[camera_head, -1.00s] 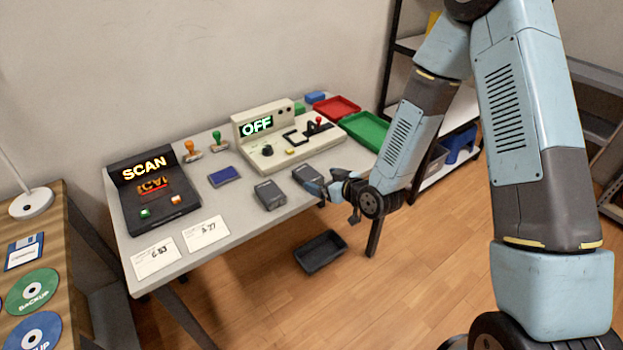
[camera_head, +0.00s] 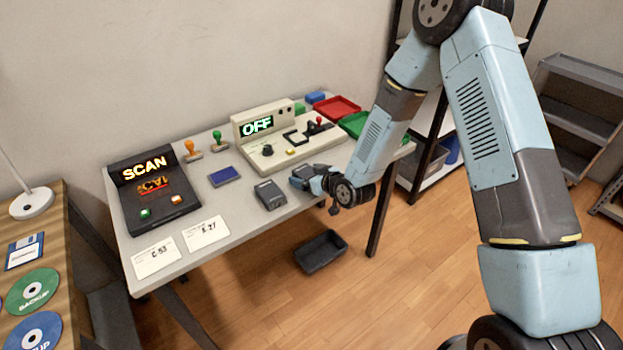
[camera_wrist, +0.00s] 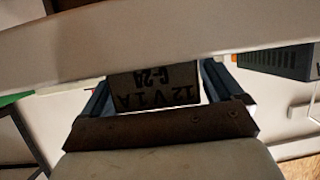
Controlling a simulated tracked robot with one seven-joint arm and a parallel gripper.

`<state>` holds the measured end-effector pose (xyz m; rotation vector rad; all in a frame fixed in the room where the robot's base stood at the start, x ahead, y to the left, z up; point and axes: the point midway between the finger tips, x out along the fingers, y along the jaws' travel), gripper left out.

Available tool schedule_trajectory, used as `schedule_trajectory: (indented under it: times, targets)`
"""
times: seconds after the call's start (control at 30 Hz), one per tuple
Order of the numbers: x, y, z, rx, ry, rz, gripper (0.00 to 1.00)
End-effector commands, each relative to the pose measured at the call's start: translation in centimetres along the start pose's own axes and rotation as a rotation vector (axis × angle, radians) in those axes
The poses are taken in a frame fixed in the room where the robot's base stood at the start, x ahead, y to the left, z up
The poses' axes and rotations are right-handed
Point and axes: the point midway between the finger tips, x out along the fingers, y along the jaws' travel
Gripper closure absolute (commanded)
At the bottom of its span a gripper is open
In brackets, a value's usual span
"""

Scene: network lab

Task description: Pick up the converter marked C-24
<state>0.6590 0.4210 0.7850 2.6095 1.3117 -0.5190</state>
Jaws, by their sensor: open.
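The converter marked C-24 (camera_wrist: 153,88) is a dark box whose label, "12 V 1 A" and "C-24", reads upside down in the wrist view. It sits between my two fingers, and its upper part is cut off there by a pale band. In the head view the same converter (camera_head: 299,176) lies near the table's front right edge, partly hidden by my gripper (camera_head: 317,183). My gripper is open, with a finger on either side of the converter; I cannot tell whether they touch it. A second dark converter (camera_head: 270,195) lies to the left, and shows at the wrist view's right (camera_wrist: 278,60).
The grey table (camera_head: 222,270) also holds a console reading OFF (camera_head: 262,128), a black SCAN unit (camera_head: 155,200), a blue pad (camera_head: 224,176), two stamps, two cards, and red (camera_head: 338,107) and green trays. A black bin (camera_head: 320,251) stands on the floor below.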

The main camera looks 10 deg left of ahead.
Motion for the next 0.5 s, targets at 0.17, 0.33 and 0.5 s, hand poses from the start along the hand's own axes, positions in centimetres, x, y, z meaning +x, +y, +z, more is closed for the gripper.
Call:
schedule_trajectory:
  times: [0.17,0.33,0.5]
  targets:
    - [-0.04,0.0,0.0,0.0,0.0,0.0,0.14]
    - [-0.05,0.0,0.01,0.0,0.0,0.0,0.3]
    - [-0.05,0.0,0.01,0.0,0.0,0.0,0.47]
